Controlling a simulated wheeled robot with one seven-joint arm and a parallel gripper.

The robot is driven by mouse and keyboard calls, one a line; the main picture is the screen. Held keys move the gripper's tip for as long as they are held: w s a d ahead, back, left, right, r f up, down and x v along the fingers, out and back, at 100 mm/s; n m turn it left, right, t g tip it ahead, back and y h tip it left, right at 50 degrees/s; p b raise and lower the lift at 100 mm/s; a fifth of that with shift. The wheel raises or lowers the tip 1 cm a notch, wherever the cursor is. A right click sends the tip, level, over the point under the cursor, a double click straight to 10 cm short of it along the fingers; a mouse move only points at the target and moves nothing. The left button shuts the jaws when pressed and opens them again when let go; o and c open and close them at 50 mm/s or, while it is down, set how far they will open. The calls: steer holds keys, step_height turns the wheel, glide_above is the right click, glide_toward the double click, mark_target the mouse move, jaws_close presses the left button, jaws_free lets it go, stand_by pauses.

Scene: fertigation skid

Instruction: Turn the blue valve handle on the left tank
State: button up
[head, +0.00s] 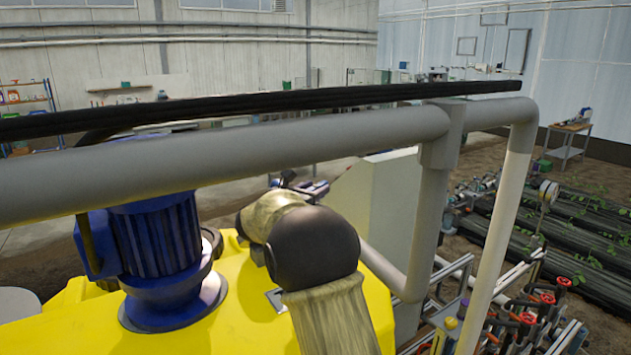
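No blue valve handle can be made out in the head view. A yellow tank (235,320) fills the lower left and middle, seen from above and close up. A blue ribbed motor-like unit (158,240) stands upright on top of it, on a round blue flange. I cannot tell whether this is the left tank, as no second tank is clear. The tank's front and lower sides are out of view. My gripper is not in view.
A thick grey pipe (230,165) crosses close in front, above the tank, and bends down at the right. A black hose (300,98) runs above it. Several small red-handled fittings (545,298) sit low at the right. Plant beds (590,240) and a small table (568,130) lie beyond.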

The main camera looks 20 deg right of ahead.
steer(key=shift+w+d, duration=0.3)
steer(key=shift+d, duration=0.1)
steer(key=shift+s, duration=0.1)
steer(key=shift+c, duration=0.5)
jaws_close()
